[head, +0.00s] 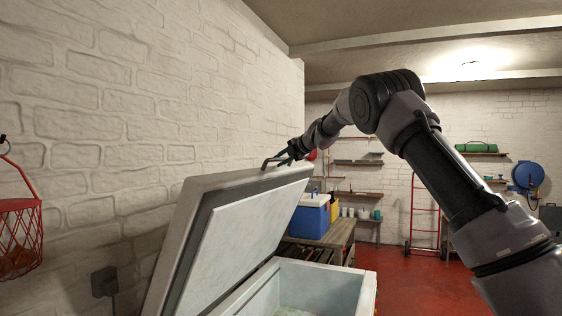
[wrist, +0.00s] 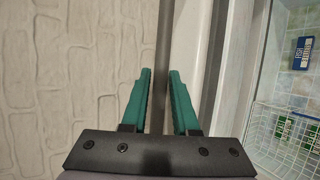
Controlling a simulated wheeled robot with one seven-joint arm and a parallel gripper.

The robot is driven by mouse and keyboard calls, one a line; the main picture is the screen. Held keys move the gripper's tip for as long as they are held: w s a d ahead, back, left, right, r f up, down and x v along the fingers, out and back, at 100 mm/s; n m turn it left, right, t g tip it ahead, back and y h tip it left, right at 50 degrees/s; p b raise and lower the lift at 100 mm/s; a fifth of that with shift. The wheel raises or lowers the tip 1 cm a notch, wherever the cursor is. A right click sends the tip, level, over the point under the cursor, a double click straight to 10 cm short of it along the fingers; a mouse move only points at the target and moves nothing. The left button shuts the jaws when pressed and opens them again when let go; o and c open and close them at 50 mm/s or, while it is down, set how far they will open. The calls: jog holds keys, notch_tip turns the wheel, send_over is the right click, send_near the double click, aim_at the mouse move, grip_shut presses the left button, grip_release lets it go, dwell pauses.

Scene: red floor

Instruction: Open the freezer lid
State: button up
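The freezer lid (head: 240,236) is raised and tilted back toward the white brick wall, its pale inner panel facing right. The freezer body (head: 322,284) stands open below it. My gripper (head: 284,158) is at the lid's upper edge, near a dark bent handle (head: 268,163). In the wrist view my gripper's green fingers (wrist: 160,72) are a small gap apart, with a dark bar (wrist: 163,40) running between them. Whether they press on it cannot be told. The wrist view also shows the open inside with a wire basket (wrist: 284,138) and packages.
The brick wall (head: 110,130) is close behind the lid. A red wire basket (head: 22,238) hangs at the left. A blue cooler (head: 311,216) stands on a wooden bench (head: 342,233) beyond the freezer. Red floor (head: 405,285) is clear at the right.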

jog(key=v, duration=1.1)
jog(key=s+d+r+n+g+h, duration=0.1)
jog(key=s+d+n, duration=0.7)
jog(key=s+n, duration=0.15)
jog(key=s+d+r+n+h, duration=0.1)
jog(key=s+d+n, duration=0.7)
jog(key=s, duration=0.3)
jog(key=s+d+f+n+h, duration=0.3)
jog(key=s+d+f+n, duration=0.2)
jog(key=s+n, duration=0.5)
jog(key=s+d+f+n+g+h, duration=0.1)
jog(key=s+d+f+n, duration=0.4)
jog(key=s+n, duration=0.6)
jog(key=s+f+h, duration=0.1)
jog(key=s+f, duration=0.1)
jog(key=s, duration=0.2)
jog(key=shift+d+f+h, duration=0.2)
jog(key=shift+d+h, duration=0.2)
